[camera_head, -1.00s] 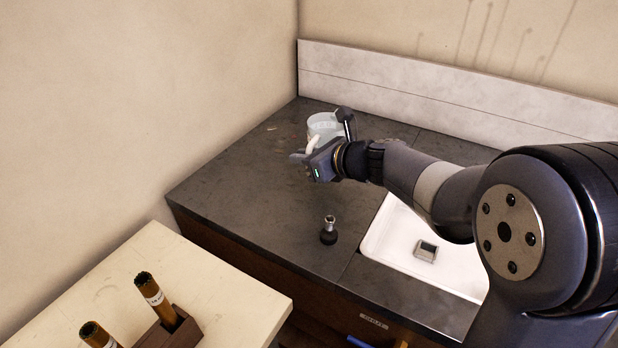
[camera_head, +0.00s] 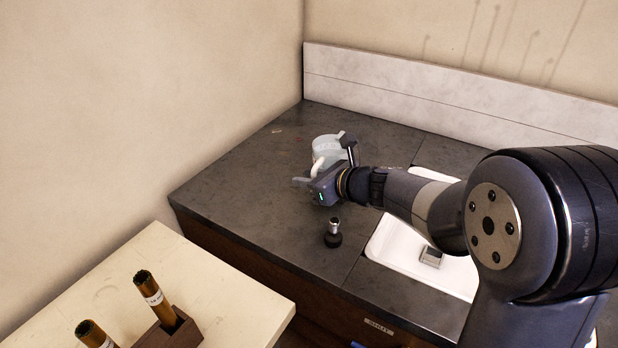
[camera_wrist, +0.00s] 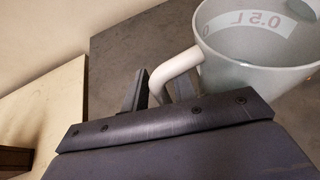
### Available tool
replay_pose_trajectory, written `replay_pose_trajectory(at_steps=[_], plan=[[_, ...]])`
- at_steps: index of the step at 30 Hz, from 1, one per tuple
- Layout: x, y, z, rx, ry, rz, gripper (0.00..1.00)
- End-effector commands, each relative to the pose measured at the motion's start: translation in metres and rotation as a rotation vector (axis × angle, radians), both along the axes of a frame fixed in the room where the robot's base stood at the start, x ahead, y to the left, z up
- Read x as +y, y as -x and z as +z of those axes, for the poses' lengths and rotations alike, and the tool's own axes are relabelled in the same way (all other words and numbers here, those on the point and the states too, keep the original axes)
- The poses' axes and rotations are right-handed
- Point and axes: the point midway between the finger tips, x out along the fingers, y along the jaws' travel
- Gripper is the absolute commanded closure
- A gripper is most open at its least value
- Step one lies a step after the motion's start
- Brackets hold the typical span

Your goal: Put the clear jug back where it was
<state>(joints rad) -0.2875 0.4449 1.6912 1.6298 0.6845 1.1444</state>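The clear jug (camera_head: 327,147) is a pale translucent vessel with a white handle, over the dark counter in the head view. In the wrist view the jug (camera_wrist: 255,65) is at upper right, with its rim cut off and a 0.5 L mark on its wall. My gripper (camera_head: 322,168) is at the jug's near side. In the wrist view my gripper (camera_wrist: 160,92) has its fingers on both sides of the handle, shut on it. The jug looks upright. I cannot tell whether its base touches the counter.
A small dark knob-like piece with a metal top (camera_head: 333,233) stands near the counter's (camera_head: 240,190) front edge. A white sink (camera_head: 391,246) holds a small grey block (camera_head: 431,257). A pale table (camera_head: 222,290) with brown tubes (camera_head: 149,289) is at lower left. The counter's left side is clear.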

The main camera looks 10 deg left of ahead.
Motion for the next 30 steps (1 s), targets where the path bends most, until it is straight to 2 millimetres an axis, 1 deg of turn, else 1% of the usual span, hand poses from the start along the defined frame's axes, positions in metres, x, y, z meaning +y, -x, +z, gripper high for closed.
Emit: replay_pose_trajectory(at_steps=[1,3,9,13,17,24,30], plan=[[0.000,0.000,0.000,0.000,0.000,0.000,0.70],[0.000,0.000,0.000,0.000,0.000,0.000,0.66],[0.000,0.000,0.001,0.000,0.000,0.000,0.66],[-0.002,0.001,0.006,-0.001,-0.001,-0.001,0.66],[-0.020,0.010,0.014,-0.003,-0.001,-0.003,0.66],[-0.062,0.035,0.035,-0.003,-0.002,-0.005,0.66],[-0.087,0.050,0.046,-0.002,0.000,-0.003,0.66]])
